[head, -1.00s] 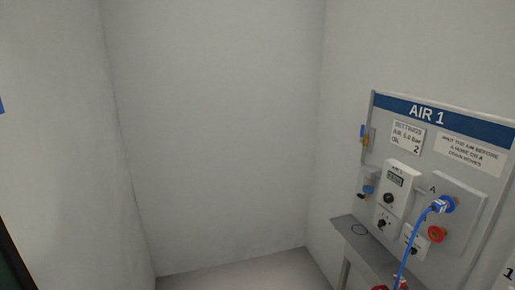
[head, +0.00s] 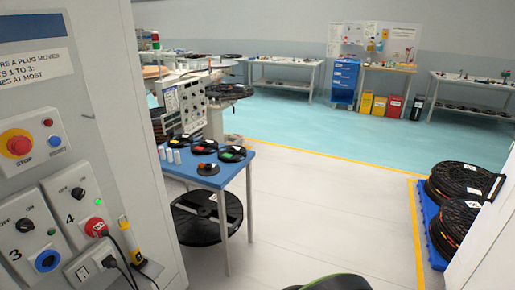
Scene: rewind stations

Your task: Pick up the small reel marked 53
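Several small black reels lie on a blue table (head: 180,168) left of centre in the head view. One reel (head: 206,146) is at the back, one reel with a green and red centre (head: 232,154) is at the right, and one smaller dark reel (head: 208,169) with an orange-red spot is at the front edge. No number 53 can be read on any of them at this distance. My gripper is not in view.
A grey panel (head: 60,120) with switches, a stop button and plugs fills the near left. A large black reel (head: 207,217) is under the blue table. Large reels (head: 465,180) are stacked on a blue pallet (head: 433,235) at right. The pale floor (head: 320,200) between is clear.

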